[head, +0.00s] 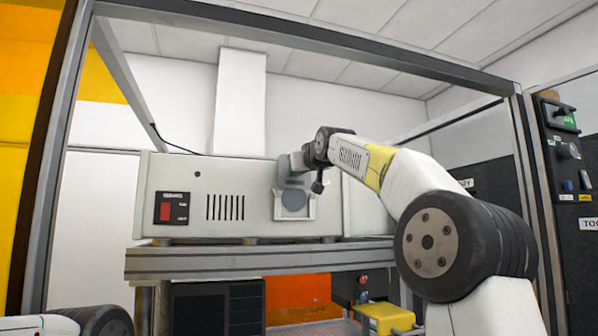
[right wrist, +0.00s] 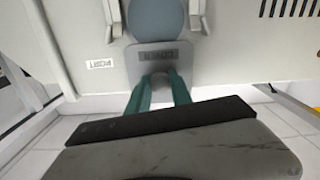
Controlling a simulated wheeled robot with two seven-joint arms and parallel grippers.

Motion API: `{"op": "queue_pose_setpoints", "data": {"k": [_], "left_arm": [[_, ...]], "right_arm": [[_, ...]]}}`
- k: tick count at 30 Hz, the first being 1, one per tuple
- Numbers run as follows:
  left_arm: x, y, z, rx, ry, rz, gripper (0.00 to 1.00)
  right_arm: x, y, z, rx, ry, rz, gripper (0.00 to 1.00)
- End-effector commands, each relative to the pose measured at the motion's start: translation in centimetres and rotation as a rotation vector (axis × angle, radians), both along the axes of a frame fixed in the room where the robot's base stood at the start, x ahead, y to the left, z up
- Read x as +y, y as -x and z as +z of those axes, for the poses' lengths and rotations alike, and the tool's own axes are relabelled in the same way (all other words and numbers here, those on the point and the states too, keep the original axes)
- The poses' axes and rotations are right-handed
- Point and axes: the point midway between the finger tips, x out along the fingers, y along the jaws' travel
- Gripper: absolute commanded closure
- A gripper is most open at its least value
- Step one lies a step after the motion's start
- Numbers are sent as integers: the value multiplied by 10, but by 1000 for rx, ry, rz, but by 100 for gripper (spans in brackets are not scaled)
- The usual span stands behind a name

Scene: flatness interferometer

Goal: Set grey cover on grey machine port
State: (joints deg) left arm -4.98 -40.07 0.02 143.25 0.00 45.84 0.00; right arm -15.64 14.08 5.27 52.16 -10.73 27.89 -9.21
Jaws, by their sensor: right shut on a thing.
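The grey machine (head: 245,215) stands on a bench shelf. Its port (head: 308,207) is a pale square frame on the front, right of the vents. The grey cover (head: 294,201), a round blue-grey disc, is in front of the port; it also shows in the right wrist view (right wrist: 156,18), between two pale brackets, with a labelled grey tab (right wrist: 152,58) below it. My right gripper (head: 290,176) is shut on the tab; its teal fingers show in the right wrist view (right wrist: 162,82). I cannot tell whether the cover touches the port. My left gripper is out of view.
A red switch (head: 172,208) is on the machine's left front. A metal frame (head: 300,32) surrounds the bench. A control panel (head: 562,150) is at the right. A yellow block (head: 388,316) is below the shelf (head: 200,262). A port label (right wrist: 100,63) is beside the tab.

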Motion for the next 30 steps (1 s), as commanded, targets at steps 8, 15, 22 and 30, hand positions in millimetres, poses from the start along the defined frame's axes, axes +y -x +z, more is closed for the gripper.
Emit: {"op": "queue_pose_setpoints", "data": {"k": [8,15,22,30], "left_arm": [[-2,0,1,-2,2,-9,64],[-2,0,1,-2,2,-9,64],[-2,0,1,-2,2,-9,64],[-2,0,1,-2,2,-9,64]], "right_arm": [[0,0,-2,0,0,0,100],[0,0,-5,-1,0,0,100],[0,0,-9,0,0,0,100],[0,-1,-13,-1,0,0,100]]}}
